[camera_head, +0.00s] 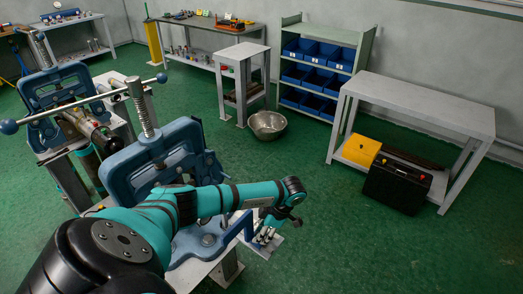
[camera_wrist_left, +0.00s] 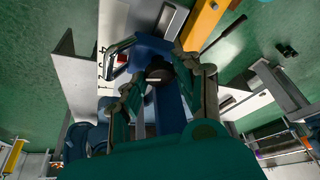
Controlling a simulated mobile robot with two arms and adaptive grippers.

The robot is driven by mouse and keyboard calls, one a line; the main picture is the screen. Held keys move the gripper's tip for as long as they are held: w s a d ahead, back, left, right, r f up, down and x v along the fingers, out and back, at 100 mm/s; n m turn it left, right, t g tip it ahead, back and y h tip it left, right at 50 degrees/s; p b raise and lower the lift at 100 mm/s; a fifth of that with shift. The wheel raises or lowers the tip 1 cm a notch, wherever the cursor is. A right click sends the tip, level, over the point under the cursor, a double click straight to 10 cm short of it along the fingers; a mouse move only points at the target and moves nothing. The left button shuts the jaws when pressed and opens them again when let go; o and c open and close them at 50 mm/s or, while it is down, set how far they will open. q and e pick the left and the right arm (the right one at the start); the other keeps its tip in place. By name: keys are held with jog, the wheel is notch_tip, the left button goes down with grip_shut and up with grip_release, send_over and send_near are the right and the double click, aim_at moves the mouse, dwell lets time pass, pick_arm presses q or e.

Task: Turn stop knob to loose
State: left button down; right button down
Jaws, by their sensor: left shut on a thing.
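The near blue pipe vise (camera_head: 150,170) stands on a grey stand, with an upright screw (camera_head: 139,105) and a cross handle ending in blue balls. My left arm reaches across its front. My left gripper (camera_head: 268,232) points down by the vise's right side. In the left wrist view my left gripper (camera_wrist_left: 163,80) has its two fingers on either side of a dark round knob (camera_wrist_left: 155,74) with a light line on it, and is shut on it. The knob sits on a blue part of the vise (camera_wrist_left: 170,105). The knob is hidden in the head view. My right gripper is not in view.
A second blue vise (camera_head: 62,97) stands behind at the left. A metal bowl (camera_head: 268,124) lies on the green floor. A shelf of blue bins (camera_head: 318,52), a grey table (camera_head: 420,103) and a black case (camera_head: 398,183) stand beyond. The floor at the lower right is clear.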

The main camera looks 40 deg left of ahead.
pick_arm(q)
jog(key=shift+w+a+n+h+b, duration=0.1)
jog(key=shift+n+h+b, duration=0.45)
jog(key=shift+n, duration=0.75)
jog(key=shift+g, duration=0.4)
jog(key=c, duration=0.9)
grip_release()
jog(key=shift+c, duration=0.2)
jog(key=v, duration=1.2)
jog(key=shift+c, duration=0.2)
